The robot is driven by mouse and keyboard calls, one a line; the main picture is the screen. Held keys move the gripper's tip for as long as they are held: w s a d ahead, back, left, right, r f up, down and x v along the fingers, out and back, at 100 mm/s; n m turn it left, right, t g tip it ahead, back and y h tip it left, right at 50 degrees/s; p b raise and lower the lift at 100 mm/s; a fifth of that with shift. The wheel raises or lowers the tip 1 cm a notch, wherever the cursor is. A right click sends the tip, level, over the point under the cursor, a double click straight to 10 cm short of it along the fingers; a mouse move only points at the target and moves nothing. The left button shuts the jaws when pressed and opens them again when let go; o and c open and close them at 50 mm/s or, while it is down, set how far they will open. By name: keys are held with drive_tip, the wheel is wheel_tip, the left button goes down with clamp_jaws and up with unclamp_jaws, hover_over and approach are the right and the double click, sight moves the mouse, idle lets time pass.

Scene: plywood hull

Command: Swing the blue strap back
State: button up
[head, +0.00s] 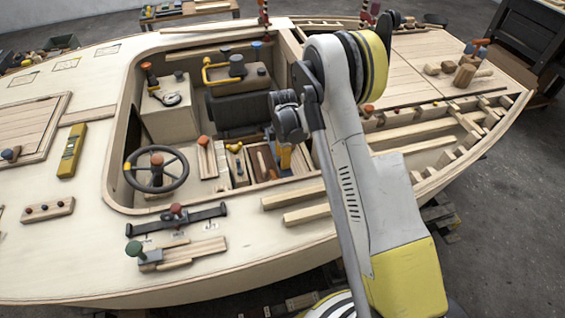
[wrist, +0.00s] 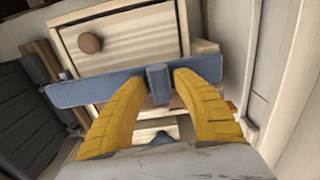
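The blue strap (wrist: 105,89) is a flat blue-grey bar in the wrist view, lying across the front of a pale wooden drawer (wrist: 125,42) with a round brown knob (wrist: 89,42). A small upright tab (wrist: 158,83) stands out from the strap right of its middle. My gripper's (wrist: 161,78) two yellow fingers close in on either side of this tab, and it appears shut on it. In the head view my gripper (head: 284,158) reaches down into the cockpit, mostly hidden by my arm. I cannot make out the strap there.
A steering wheel (head: 156,169) and a wooden box (head: 167,108) stand in the cockpit left of my gripper. The cockpit rim (head: 125,100) surrounds it. In the wrist view a dark slatted panel (wrist: 25,115) is at left and pale walls (wrist: 243,50) are close at right.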

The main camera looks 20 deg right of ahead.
drive_tip(key=shift+f, duration=0.15)
drive_tip(key=shift+c, duration=0.5)
clamp_jaws()
